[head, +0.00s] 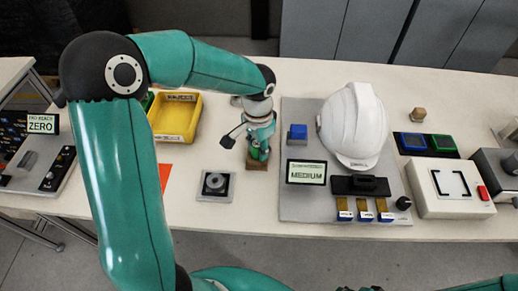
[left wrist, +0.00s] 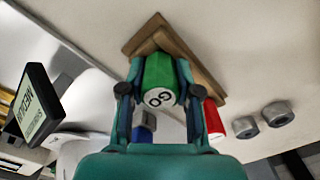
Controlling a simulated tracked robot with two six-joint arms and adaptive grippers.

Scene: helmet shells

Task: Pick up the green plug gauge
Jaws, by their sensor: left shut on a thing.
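The green plug gauge (left wrist: 160,80) shows in the left wrist view as a green cylinder with "GO" on its pale end face. My left gripper (left wrist: 152,100) is shut on it, one finger on each side. A wooden block (left wrist: 180,42) lies behind the gauge; I cannot tell if the two touch. A red piece (left wrist: 213,120) shows just right of the fingers. In the head view my left gripper (head: 259,152) points down at the wooden block (head: 253,187) and hides most of the gauge. Only dark tips of my right gripper (head: 362,289) show at the bottom edge.
The grey board right of my left gripper carries a white helmet (head: 353,126), a blue block (head: 297,132) and a "MEDIUM" display (head: 306,172). A yellow bin (head: 176,118) and a grey square fixture (head: 215,185) stand to the left. Two grey cylinders (left wrist: 262,120) show in the left wrist view.

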